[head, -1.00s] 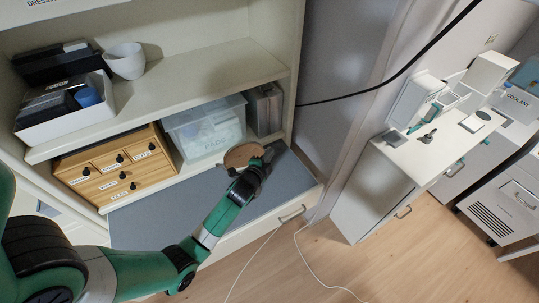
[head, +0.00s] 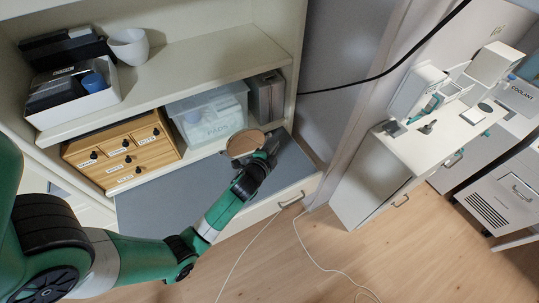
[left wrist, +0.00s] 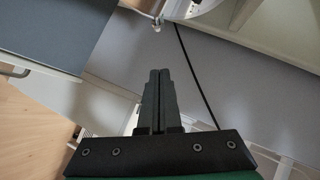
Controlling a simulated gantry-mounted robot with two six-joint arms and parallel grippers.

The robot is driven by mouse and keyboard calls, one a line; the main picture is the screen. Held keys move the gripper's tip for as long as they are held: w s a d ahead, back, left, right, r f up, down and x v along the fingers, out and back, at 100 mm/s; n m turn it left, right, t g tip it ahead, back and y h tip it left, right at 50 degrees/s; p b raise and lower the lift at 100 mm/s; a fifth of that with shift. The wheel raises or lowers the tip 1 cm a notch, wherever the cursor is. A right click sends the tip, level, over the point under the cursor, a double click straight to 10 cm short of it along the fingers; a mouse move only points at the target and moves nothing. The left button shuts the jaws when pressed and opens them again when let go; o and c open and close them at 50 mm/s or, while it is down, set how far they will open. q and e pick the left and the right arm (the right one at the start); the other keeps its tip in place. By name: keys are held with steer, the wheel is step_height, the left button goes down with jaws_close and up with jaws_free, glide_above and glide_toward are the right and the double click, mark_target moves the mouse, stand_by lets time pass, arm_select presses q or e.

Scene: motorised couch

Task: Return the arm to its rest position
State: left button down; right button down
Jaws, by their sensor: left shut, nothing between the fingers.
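My left gripper (head: 270,150) reaches in from the left over the right end of the grey worktop. Its fingers are shut and empty, as the left wrist view (left wrist: 158,90) shows. In the head view its tip is close to the lower right edge of a round tan disc (head: 243,142) with a pale rim. I cannot tell from this view whether they touch. My right gripper is not in view.
The grey worktop (head: 165,205) is mostly clear. Behind it stand a wooden drawer box (head: 122,157), a clear tub (head: 210,115) and a grey case (head: 265,97). A shelf (head: 190,75) overhangs them. A black cable (head: 385,72) and white cords (head: 318,262) run to the right.

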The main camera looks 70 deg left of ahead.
arm_select(q)
steer(key=v, duration=0.7)
steer(key=shift+s+d, duration=0.2)
steer(key=shift+d, duration=0.1)
steer(key=shift+r, duration=0.1)
